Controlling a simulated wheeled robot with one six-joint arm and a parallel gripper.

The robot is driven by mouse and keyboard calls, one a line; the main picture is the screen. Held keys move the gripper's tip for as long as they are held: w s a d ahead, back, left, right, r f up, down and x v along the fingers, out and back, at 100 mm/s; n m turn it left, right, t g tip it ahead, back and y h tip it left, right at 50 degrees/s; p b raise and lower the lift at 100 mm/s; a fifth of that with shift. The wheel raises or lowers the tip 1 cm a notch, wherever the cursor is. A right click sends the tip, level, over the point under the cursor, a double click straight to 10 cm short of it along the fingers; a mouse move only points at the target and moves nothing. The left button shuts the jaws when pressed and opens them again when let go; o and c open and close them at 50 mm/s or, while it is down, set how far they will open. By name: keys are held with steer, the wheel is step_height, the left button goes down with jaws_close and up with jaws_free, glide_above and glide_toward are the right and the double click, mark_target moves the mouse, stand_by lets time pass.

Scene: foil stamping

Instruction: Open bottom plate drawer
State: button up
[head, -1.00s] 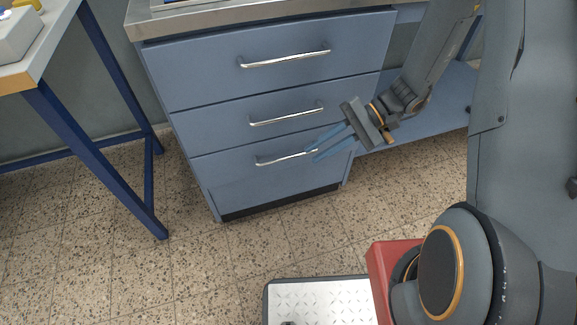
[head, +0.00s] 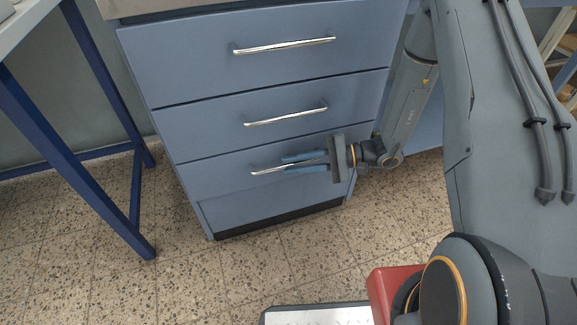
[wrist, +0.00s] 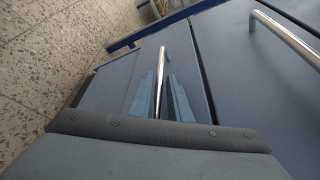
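The blue bottom drawer (head: 220,181) is the lowest of three in the cabinet and sits shut, flush with the front. Its silver bar handle (head: 266,171) runs across the front and also shows in the wrist view (wrist: 161,66). My gripper (head: 284,164) is at the right part of this handle, its blue fingers pointing left along it. In the wrist view, the fingers (wrist: 157,90) stand apart on either side of the bar. The gripper is open, with a gap between fingers and bar. The wrist housing hides the lower end of the handle there.
The middle drawer handle (head: 286,115) and top drawer handle (head: 285,46) are above, both drawers shut. A table with blue legs (head: 135,190) stands at the left.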

steer(key=shift+x, duration=0.9)
steer(key=shift+c, duration=0.4)
jaws_close()
steer(key=shift+s, duration=0.1)
